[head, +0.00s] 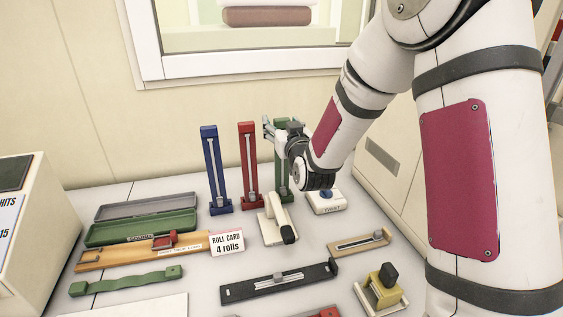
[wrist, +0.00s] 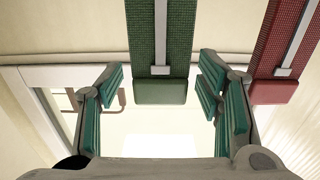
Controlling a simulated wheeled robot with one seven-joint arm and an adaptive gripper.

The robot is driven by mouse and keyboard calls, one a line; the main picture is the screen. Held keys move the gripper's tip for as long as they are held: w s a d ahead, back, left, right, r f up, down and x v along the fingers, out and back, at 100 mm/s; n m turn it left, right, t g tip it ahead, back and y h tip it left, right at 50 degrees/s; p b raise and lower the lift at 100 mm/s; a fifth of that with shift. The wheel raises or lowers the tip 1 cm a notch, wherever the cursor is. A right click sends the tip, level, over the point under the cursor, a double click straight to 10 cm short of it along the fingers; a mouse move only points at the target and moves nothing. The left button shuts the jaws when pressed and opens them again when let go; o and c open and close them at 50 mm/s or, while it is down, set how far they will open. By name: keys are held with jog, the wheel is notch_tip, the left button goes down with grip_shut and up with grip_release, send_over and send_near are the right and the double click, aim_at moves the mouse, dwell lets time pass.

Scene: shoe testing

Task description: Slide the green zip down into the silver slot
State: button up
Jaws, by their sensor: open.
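The green zip stand (head: 283,181) is upright at the back of the table, with a silver strip down its front. Its upper part is partly hidden by my gripper (head: 281,128). In the wrist view, which looks upside down, the green zip stand (wrist: 145,32) carries the silver strip (wrist: 160,35) and ends in a green block (wrist: 160,92). My gripper (wrist: 162,75) is open, with one teal-padded finger on each side of the green block and visible gaps between. I cannot tell how deep the fingers reach around it. I cannot make out a separate silver slot.
A red zip stand (head: 248,160) and a blue one (head: 214,165) stand to the left; the red one (wrist: 285,40) is close to a finger in the wrist view. A cream lever device (head: 273,222) and a white box with a blue knob (head: 325,203) sit in front.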

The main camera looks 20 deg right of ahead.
grip_shut()
